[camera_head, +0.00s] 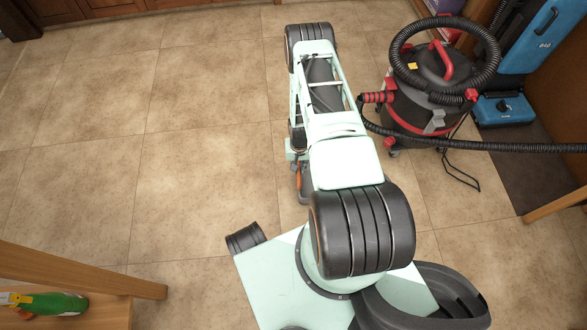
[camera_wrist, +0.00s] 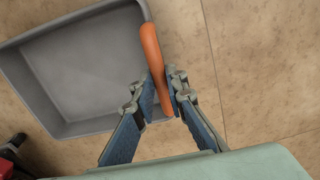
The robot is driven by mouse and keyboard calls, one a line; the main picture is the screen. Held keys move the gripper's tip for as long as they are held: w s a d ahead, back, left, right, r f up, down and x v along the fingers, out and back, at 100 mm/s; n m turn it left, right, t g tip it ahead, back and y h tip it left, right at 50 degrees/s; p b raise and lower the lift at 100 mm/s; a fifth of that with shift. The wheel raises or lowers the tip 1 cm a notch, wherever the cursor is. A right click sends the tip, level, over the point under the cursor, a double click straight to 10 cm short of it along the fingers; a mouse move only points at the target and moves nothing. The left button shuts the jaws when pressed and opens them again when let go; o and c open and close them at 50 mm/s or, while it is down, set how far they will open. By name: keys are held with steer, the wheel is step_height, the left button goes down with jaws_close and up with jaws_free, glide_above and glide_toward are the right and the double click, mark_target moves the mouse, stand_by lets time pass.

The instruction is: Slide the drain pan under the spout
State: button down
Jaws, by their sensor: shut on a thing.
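The drain pan (camera_wrist: 85,75) is a shallow grey rectangular tray with an orange handle (camera_wrist: 153,58) along its right side in the wrist view. The pan lies on the tiled floor or very near it; I cannot tell which. My gripper (camera_wrist: 161,80) is shut on the orange handle, with one blue-padded finger on each side of it. No spout can be made out in either view.
A black and red shop vacuum (camera_head: 425,90) with a coiled hose stands right of my arm. A blue cleaning machine (camera_head: 530,45) is behind it. A wooden bench (camera_head: 85,270) with a green bottle (camera_head: 52,303) is at the lower left. The tiled floor left of my arm is clear.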

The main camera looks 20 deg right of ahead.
steer(key=s+d, duration=0.3)
steer(key=d, duration=0.8)
steer(key=shift+d, duration=0.4)
stand_by(0.4)
steer(key=c, duration=1.8)
jaws_free()
steer(key=shift+c, duration=0.2)
step_height(320, 180, up, 12)
